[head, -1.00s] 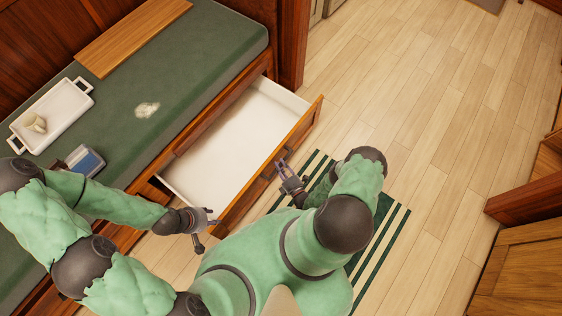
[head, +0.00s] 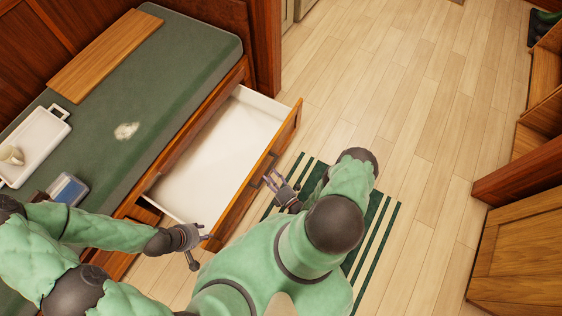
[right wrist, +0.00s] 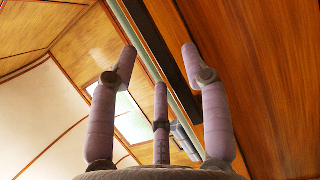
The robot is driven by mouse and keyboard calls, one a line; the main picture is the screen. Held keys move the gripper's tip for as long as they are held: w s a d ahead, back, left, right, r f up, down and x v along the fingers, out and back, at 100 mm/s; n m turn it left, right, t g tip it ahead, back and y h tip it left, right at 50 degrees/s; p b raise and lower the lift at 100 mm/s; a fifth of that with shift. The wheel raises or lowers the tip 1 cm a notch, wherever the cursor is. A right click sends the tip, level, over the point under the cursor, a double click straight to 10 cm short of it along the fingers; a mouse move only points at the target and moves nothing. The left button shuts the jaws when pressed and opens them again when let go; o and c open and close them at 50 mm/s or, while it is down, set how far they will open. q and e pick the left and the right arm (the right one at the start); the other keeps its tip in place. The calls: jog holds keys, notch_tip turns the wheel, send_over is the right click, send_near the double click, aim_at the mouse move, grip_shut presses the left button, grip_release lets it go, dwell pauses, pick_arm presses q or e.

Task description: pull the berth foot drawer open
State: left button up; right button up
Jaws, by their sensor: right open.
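The berth foot drawer (head: 222,150) stands pulled out from under the green berth, its white inside bare and empty. Its wooden front (head: 290,130) faces the floor at the right. My right gripper (head: 270,180) is open just outside the front, close to the dark handle. In the right wrist view its spread fingers (right wrist: 160,62) hold nothing, and a dark bar (right wrist: 173,40) runs along the wood beyond them. Whether they touch it I cannot tell. My left gripper (head: 205,250) is at the drawer's near front corner, fingers apart and empty.
On the berth (head: 170,75) lie a wooden board (head: 105,52), a white tray (head: 30,145) with a cup, and a blue item (head: 67,188). A striped mat (head: 385,225) lies under my right arm. Pale floor is clear to the right, up to wooden furniture (head: 520,255).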

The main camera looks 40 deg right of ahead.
jog(key=s, duration=0.9)
dwell(0.5)
